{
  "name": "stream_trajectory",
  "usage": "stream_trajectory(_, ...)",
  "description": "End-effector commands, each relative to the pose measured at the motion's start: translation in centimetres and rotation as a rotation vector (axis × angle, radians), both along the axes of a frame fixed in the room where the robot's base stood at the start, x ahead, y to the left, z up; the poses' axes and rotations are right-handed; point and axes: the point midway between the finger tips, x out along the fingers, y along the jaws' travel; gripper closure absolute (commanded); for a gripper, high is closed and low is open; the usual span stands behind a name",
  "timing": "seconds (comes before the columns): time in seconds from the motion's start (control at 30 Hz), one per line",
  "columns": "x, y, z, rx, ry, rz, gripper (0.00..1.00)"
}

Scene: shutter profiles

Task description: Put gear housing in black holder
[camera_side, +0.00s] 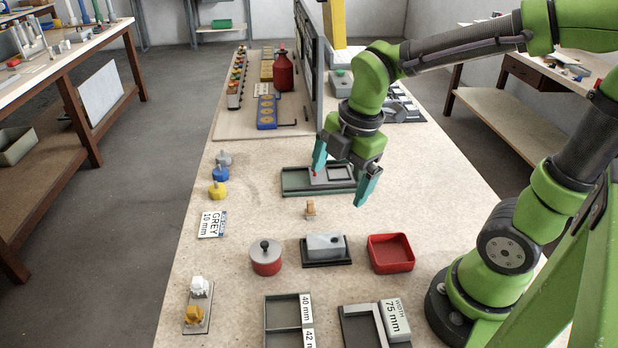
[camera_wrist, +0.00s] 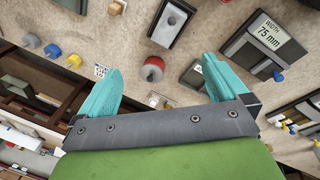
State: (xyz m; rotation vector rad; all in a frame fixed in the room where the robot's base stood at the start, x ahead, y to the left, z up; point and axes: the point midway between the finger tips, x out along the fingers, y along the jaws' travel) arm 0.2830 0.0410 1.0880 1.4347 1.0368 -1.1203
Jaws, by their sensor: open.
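I cannot tell for certain which part is the gear housing. A grey block with a small dark hole in its top (camera_side: 325,241) sits in a low black holder (camera_side: 341,262), right of the red pot. In the wrist view the same block (camera_wrist: 173,20) and black holder (camera_wrist: 153,38) show near the top. A small orange-brown part (camera_side: 310,208) stands alone on the table behind that holder. My gripper (camera_side: 342,176) is open with its teal fingers wide apart, above the dark green tray (camera_side: 292,182). Its open fingers (camera_wrist: 162,65) frame nothing held in the wrist view.
A grey-lidded red pot (camera_side: 266,262) and red tray (camera_side: 391,256) flank the holder. Labelled frames (camera_side: 282,318) lie at the front. Coloured knobs (camera_side: 218,189) stand left. A dark upright panel (camera_side: 309,60) rises behind. Bare table lies around the orange-brown part.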

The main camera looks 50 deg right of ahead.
Motion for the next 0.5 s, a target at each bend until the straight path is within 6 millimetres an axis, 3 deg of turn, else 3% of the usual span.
stream_trajectory(0.3, -3.0, -0.6, 4.0, 0.424, -0.148, -1.021, 0.0)
stream_trajectory(0.5, -4.3, -0.8, 5.2, 0.703, -0.136, -1.465, 0.0)
